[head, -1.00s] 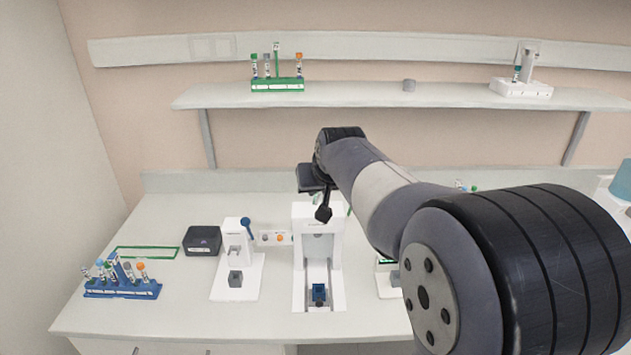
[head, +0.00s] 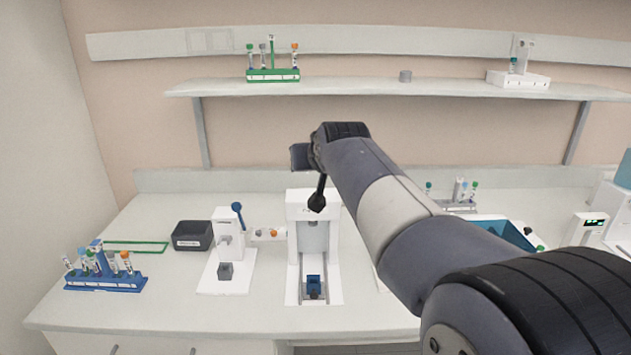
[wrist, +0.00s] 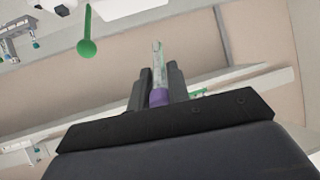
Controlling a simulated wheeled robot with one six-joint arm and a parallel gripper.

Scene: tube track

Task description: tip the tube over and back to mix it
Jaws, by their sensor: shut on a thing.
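My gripper (wrist: 158,73) is shut on a tube (wrist: 159,59) in the wrist view. The tube is clear with a purple cap (wrist: 158,97). The cap lies between the black fingers, and the clear end sticks out toward the top of the picture. The surroundings look upside down in this view, with the white bench gear at the top. In the head view my wrist is raised above the bench, below the shelf level; the tube is hidden there.
A white press-like stand (head: 295,240) is below my arm, beside a smaller white stand (head: 212,278). A blue tube rack (head: 104,284) is at the left and a dark box (head: 192,236) behind. A shelf (head: 350,90) holds a green rack (head: 273,75). A green knob (wrist: 87,47) shows near my gripper.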

